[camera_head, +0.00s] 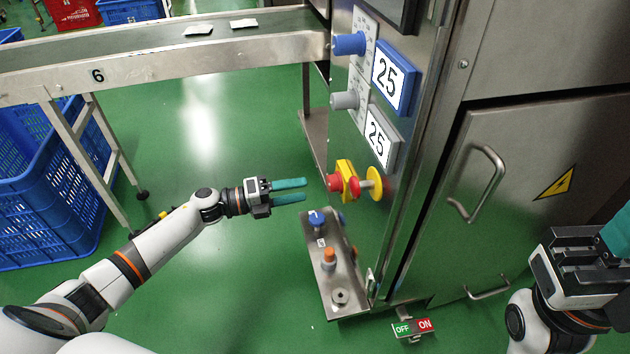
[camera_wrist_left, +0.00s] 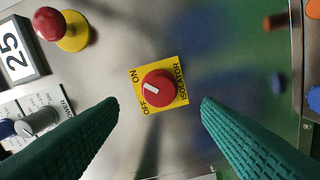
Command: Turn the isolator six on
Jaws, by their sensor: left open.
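The isolator is a red rotary knob (camera_wrist_left: 157,88) on a yellow square plate (camera_wrist_left: 180,99) marked ON, OFF and ISOLATOR. A white mark on the knob points to the left in the left wrist view, and I cannot tell surely which label it meets. In the head view the isolator knob (camera_head: 333,183) sticks out from the steel machine front. My left gripper (camera_head: 304,190) is open and empty, its green fingers pointing at the knob from just short of it. In the left wrist view the knob lies between the fingertips (camera_wrist_left: 160,102). My right gripper (camera_head: 608,248) is partly cut off at the right edge.
A red emergency button with yellow disc (camera_head: 374,184) sits close beside the isolator. Blue and grey dials (camera_head: 348,43) with "25" displays are above. A small steel button panel (camera_head: 318,262) juts out below. The conveyor (camera_head: 160,62) marked 6 stands left; green floor lies between.

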